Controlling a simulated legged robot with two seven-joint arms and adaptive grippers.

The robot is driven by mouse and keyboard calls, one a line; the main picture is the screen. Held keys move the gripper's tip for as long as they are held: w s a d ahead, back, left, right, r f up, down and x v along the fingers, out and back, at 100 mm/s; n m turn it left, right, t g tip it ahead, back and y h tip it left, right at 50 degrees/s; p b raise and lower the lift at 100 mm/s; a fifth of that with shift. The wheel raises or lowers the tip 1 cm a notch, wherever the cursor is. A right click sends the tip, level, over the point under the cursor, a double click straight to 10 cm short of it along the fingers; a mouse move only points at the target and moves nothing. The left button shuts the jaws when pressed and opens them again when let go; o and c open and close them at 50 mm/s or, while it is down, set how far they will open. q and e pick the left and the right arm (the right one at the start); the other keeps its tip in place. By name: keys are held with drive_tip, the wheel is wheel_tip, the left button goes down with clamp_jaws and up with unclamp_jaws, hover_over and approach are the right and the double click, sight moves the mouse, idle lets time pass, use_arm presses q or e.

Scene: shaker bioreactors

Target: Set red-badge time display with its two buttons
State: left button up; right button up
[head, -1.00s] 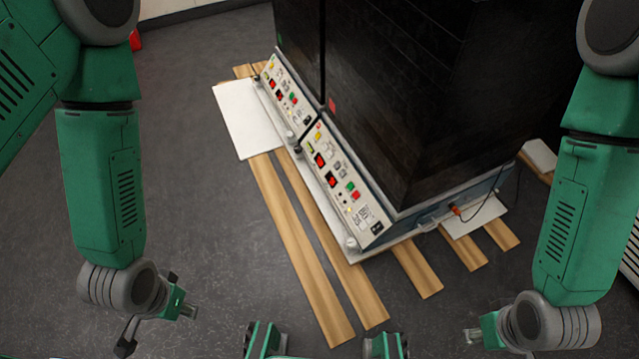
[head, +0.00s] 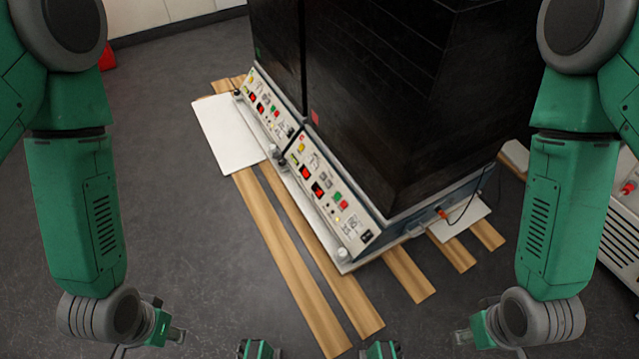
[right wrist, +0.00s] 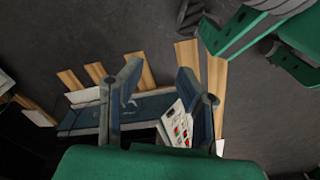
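Two black shaker units stand side by side, each with a sloping white control panel. The nearer unit (head: 400,110) bears a small red badge (head: 315,117), and a green badge (head: 257,52) is on the farther unit. The red-badge panel (head: 330,190) has red displays (head: 312,180), a red and a green button (head: 341,200), and other small controls; readings are too small to tell. My left gripper (head: 175,335) is low at left, clear of the panel; its opening is unclear. My right gripper (head: 463,337) is low at right; its fingers are apart and empty in the right wrist view (right wrist: 160,80).
The units stand on wooden slats (head: 290,270) above a dark grey floor. A white board (head: 228,132) lies at the left, and a cable (head: 470,205) hangs on the unit's right side. Another machine (head: 625,215) is at the right edge. Open floor lies in front.

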drive_tip(key=shift+d+f, duration=0.1)
drive_tip(key=shift+d, duration=0.2)
drive_tip(key=shift+a, duration=0.1)
drive_tip(key=shift+a, duration=0.1)
clamp_jaws()
idle(1.1)
